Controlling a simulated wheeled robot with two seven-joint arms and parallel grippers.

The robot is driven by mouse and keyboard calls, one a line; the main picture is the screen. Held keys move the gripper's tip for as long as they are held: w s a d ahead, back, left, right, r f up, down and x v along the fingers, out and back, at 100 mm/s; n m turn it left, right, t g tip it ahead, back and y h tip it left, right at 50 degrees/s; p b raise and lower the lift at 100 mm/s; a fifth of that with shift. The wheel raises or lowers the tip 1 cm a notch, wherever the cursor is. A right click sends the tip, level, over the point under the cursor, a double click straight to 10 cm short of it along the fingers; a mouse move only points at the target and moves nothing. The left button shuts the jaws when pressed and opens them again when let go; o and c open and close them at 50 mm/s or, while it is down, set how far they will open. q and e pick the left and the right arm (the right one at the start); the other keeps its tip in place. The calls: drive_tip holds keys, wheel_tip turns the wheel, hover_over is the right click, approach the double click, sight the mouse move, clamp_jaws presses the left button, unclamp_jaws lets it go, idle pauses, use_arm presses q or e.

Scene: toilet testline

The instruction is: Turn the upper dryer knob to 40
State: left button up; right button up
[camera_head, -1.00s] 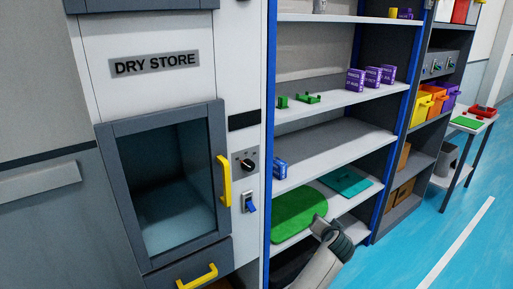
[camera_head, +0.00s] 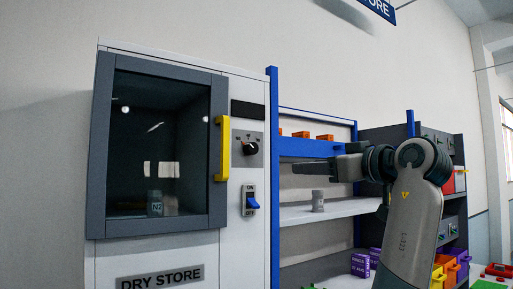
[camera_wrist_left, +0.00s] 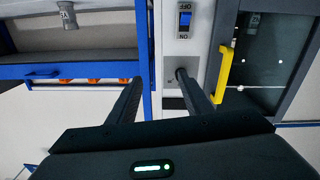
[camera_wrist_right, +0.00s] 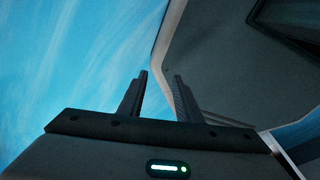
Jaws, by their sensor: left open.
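The upper dryer knob (camera_head: 250,148) is a dark round knob on a small grey plate, right of the dryer door's yellow handle (camera_head: 222,148). Its setting is too small to read. A blue rocker switch (camera_head: 250,202) is below it. My left gripper (camera_head: 296,168) is open and empty, right of the knob in the head view, its fingers pointing left. In the left wrist view, the fingers (camera_wrist_left: 158,78) are apart in front of the panel and shelf post; one finger overlaps the knob plate, and the knob is not clear there. My right gripper (camera_wrist_right: 161,75) is open and empty.
The upper dryer door (camera_head: 160,150) is shut, with a canister marked N2 (camera_head: 155,203) behind its glass. A blue-framed shelf (camera_head: 300,214) stands right of the dryer, with a grey canister (camera_head: 318,201) on it. Blue floor (camera_wrist_right: 70,70) shows in the right wrist view.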

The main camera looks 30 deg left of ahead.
use_arm(q)
drive_tip(key=s+r+n+g, duration=0.1)
drive_tip(key=s+r+n, duration=0.1)
drive_tip(key=s+r, duration=0.3)
drive_tip(key=shift+r, duration=0.2)
use_arm(e)
drive_tip(key=shift+s+d+r, duration=0.15)
drive_tip(key=shift+s+r, duration=0.15)
drive_tip(key=shift+s, duration=0.25)
drive_tip(key=shift+r, duration=0.1)
use_arm(q)
drive_tip(key=p, duration=0.9)
approach(254, 147)
drive_tip(key=x, duration=0.8)
drive_tip(key=shift+r, duration=0.1)
drive_tip(key=shift+w+a, duration=0.15)
drive_tip(key=shift+a, duration=0.25)
use_arm(e)
wheel_tip(254, 147, up, 9)
drive_tip(key=shift+f, duration=0.2)
use_arm(q)
drive_tip(key=shift+c, duration=0.4)
